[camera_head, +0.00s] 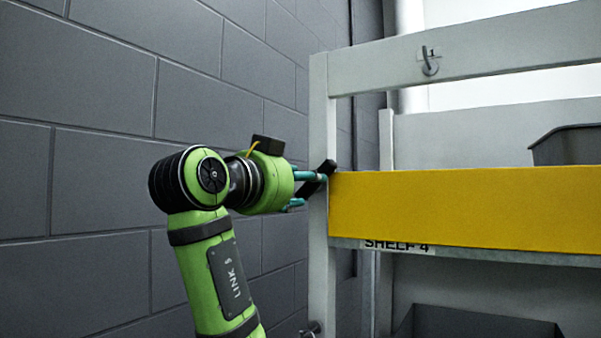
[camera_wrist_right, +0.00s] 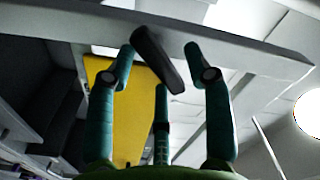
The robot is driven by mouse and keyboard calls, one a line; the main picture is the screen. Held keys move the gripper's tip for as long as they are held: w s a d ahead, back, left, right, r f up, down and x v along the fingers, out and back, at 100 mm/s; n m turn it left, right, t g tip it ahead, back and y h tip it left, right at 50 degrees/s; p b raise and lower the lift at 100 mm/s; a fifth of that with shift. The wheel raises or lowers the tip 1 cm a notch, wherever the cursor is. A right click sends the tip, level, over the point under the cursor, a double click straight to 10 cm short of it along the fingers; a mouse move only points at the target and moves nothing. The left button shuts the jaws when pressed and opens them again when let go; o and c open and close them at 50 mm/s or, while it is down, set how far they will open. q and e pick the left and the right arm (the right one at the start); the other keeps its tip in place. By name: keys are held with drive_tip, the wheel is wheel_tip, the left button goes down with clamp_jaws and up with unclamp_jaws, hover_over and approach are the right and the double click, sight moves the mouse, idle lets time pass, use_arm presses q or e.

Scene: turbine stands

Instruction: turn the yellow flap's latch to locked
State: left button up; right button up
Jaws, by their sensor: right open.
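The yellow flap (camera_head: 470,212) spans the front of the shelf marked SHELF 4, and part of it shows in the right wrist view (camera_wrist_right: 136,118). Its latch is a black handle (camera_head: 326,167) at the flap's left end, by the grey post. It is tilted, with its upper end to the right. In the right wrist view the latch (camera_wrist_right: 158,58) lies slanted between the teal fingers. My right gripper (camera_head: 307,187) is open around the latch; I cannot tell whether any finger touches it. My left gripper is not in view.
The grey shelf post (camera_head: 319,120) stands right at my right gripper. A small hook-like latch (camera_head: 429,64) is on the upper beam (camera_head: 500,45). Grey bins sit on the upper shelf (camera_head: 570,146) and below the flap (camera_head: 480,325). A block wall (camera_head: 90,90) is at the left.

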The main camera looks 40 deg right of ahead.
drive_tip(key=shift+d, duration=0.3)
drive_tip(key=shift+f+b, duration=0.15)
drive_tip(key=shift+b, duration=0.2)
drive_tip(key=shift+c, duration=0.3)
